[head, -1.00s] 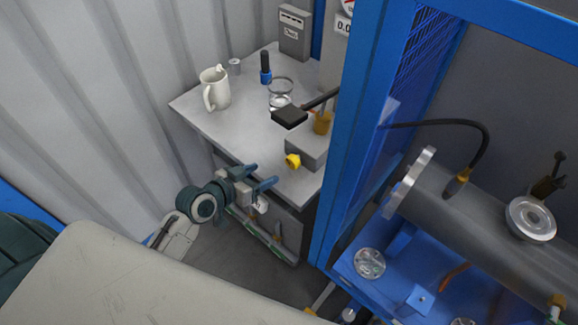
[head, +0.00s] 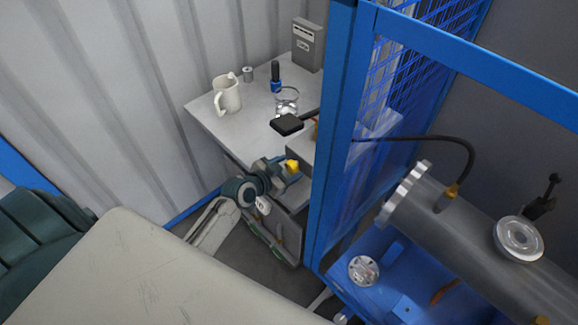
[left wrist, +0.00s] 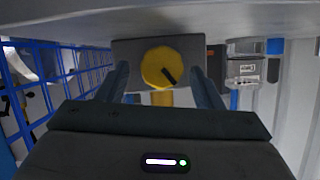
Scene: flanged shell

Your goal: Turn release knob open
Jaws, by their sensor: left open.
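The yellow release knob (head: 292,166) sits on the front of a grey block (head: 303,150) at the right side of the table. In the left wrist view the knob (left wrist: 159,68) is a round yellow disc with a dark slanted mark, facing me. My left gripper (head: 282,176) is open, with its fingers close to the knob. In the left wrist view my left gripper (left wrist: 160,88) has one finger on each side of the knob, with gaps and no visible contact. My right gripper is not in view.
A blue frame post (head: 335,130) stands close right of the block. A grey cylinder (head: 470,215) lies beyond it.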

